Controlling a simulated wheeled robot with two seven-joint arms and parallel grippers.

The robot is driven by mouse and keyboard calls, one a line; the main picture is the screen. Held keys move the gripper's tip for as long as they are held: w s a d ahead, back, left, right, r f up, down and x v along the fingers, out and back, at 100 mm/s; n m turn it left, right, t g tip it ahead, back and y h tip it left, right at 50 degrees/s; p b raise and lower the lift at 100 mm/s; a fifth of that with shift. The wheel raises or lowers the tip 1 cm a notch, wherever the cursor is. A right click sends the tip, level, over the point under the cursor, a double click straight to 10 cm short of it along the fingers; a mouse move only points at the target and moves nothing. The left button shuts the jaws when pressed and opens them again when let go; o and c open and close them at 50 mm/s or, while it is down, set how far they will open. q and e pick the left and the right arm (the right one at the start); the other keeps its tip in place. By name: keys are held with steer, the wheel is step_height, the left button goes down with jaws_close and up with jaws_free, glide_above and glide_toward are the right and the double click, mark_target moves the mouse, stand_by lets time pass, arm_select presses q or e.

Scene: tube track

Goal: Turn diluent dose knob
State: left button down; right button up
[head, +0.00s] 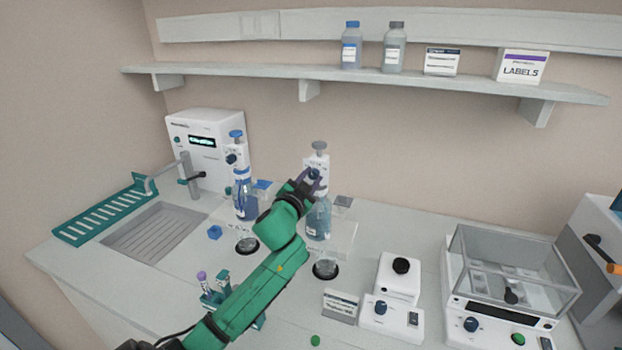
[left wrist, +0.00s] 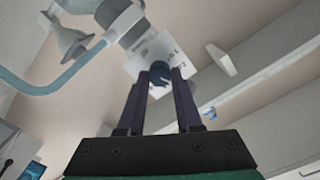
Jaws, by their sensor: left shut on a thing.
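A bottle-top dispenser with a grey plunger cap (head: 319,147) stands upright in the middle of the bench on a bottle of pale blue liquid (head: 319,222). A dark blue dose knob (left wrist: 160,70) sits on the front of its white head. My left gripper (head: 313,181) reaches up to this head, its two dark purple fingers on either side of the knob. In the left wrist view my left gripper (left wrist: 160,84) is shut on the knob. The fingers partly hide the knob in the head view. My right gripper is not in view.
A second dispenser with a blue cap (head: 236,134) stands close on the left. A tube rack (head: 214,293) is beside my left arm. A stirrer-like device (head: 398,280) and a glass-walled balance (head: 510,270) stand to the right. A shelf (head: 270,72) runs above.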

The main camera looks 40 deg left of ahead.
arm_select(q)
steer(key=c, duration=0.6)
jaws_free()
steer(key=b+v, duration=0.3)
steer(key=v, duration=1.1)
steer(key=shift+s+d, duration=0.15)
steer(key=shift+s, duration=0.1)
